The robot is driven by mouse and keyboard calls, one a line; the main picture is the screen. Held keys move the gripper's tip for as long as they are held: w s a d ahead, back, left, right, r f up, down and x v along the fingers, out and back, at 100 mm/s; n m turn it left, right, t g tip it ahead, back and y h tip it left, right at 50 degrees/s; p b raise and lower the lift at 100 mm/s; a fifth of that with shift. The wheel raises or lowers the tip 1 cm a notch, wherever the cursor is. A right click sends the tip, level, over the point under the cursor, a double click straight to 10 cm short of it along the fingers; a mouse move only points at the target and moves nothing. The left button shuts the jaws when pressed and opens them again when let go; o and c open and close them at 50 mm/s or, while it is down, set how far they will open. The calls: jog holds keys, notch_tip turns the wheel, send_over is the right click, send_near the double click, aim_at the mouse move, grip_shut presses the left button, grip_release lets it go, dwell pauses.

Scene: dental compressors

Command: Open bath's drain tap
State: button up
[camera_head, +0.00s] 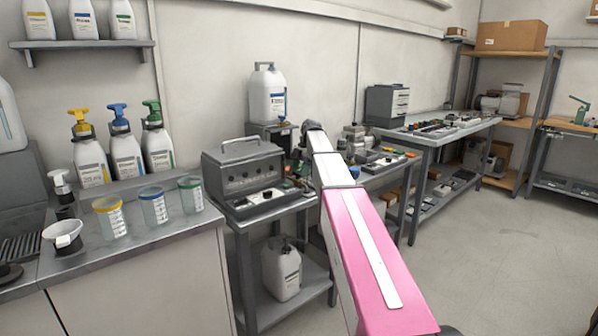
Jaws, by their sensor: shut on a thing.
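The bath (243,173) is a dark grey box with a carry handle on its lid, standing on a small grey table left of my arm. My arm reaches forward from the bottom right, and its far end is beside the bath's right side. My gripper (298,167) is small and dark there, partly hidden by my arm. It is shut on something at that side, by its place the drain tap. The tap itself is too small and covered to make out, so its handle position cannot be told.
A white jug (282,271) stands on the table's lower shelf. Another white container (267,94) stands behind the bath. The left counter (150,240) holds cups and pump bottles. A workbench (440,133) stands to the right. The floor at right is clear.

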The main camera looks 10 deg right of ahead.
jog(key=o, duration=0.9)
jog(key=shift+r, duration=0.1)
jog(key=v, duration=0.7)
jog(key=shift+r, duration=0.15)
